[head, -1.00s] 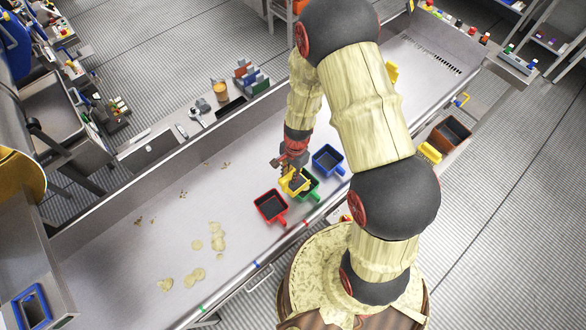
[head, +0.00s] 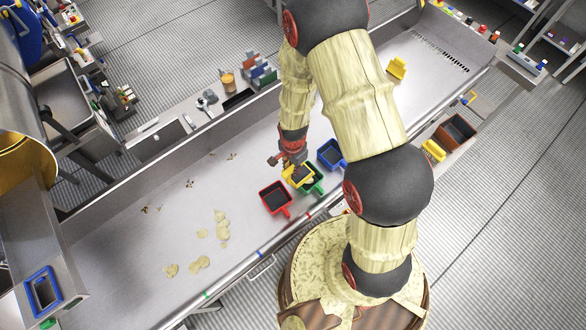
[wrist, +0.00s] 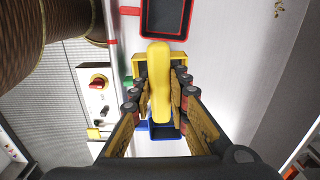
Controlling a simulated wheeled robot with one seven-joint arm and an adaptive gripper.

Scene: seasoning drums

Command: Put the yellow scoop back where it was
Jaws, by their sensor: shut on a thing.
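The yellow scoop (head: 299,178) is in my gripper (head: 293,160), over the row of scoops on the metal table (head: 130,230). In the wrist view my gripper (wrist: 157,95) is shut on the scoop's long yellow handle (wrist: 158,75). The green scoop (head: 314,188) is partly hidden under or behind the yellow one; I cannot tell whether they touch. The red scoop (head: 276,199) sits to the left and the blue scoop (head: 331,154) to the right. The wrist view also shows the red scoop at the top and the blue one partly behind the fingers.
Pale flat chips (head: 221,225) lie scattered on the table's left part. Coloured marks, such as a blue one (head: 261,253), run along the front edge. A yellow object (head: 397,68) stands at the table's far right. A brown bin (head: 455,133) is beyond the front edge.

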